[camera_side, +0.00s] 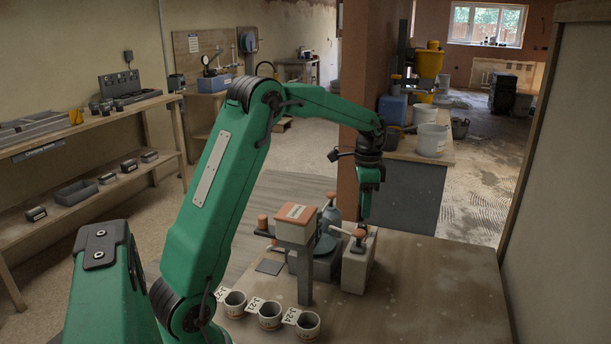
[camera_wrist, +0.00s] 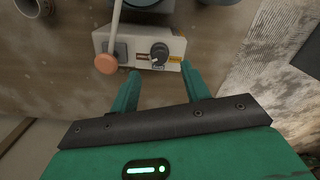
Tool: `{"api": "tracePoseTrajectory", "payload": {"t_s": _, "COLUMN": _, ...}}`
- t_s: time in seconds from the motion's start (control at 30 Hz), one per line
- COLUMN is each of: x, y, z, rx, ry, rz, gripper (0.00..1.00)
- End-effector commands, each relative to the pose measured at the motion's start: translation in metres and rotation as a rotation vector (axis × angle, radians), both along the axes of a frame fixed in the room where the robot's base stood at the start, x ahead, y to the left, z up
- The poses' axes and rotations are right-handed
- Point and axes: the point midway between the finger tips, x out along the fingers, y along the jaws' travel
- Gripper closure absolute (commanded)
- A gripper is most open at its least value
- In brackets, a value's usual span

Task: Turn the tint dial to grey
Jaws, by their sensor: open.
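The tint dial (camera_wrist: 160,52) is a round black knob on a pale grey control box (camera_wrist: 104,40) in the wrist view. A small light mark shows on its lower edge; its exact setting is too small to read. A reddish-brown label (camera_wrist: 143,57) sits left of it and an orange-yellow one (camera_wrist: 175,60) right of it. My gripper (camera_wrist: 160,71) is open and empty, its green fingers pointing at the box with the dial between and beyond the tips. In the side view my gripper (camera_side: 367,207) hangs above the control box (camera_side: 355,270), where I cannot make out the dial.
A lever with an orange knob (camera_wrist: 106,64) stands on the box left of the dial, close to the left finger. A machine with an orange-topped head (camera_side: 296,213) stands beside the box. Several labelled cups (camera_side: 270,315) line the bench front. The bench's right side (camera_side: 440,290) is clear.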

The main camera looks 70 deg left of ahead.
Motion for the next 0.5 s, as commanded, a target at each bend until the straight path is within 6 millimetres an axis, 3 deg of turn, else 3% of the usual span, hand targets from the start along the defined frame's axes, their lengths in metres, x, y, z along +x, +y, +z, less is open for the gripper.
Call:
{"api": "tracePoseTrajectory", "payload": {"t_s": 0.3, "x": -0.001, "y": 0.000, "z": -0.040, "rx": -0.001, "ry": 0.003, "rz": 0.000, "gripper": 0.53}}
{"api": "tracePoseTrajectory", "payload": {"t_s": 0.5, "x": 0.000, "y": 0.000, "z": -0.055, "rx": 0.000, "ry": 0.001, "rz": 0.000, "gripper": 0.53}}
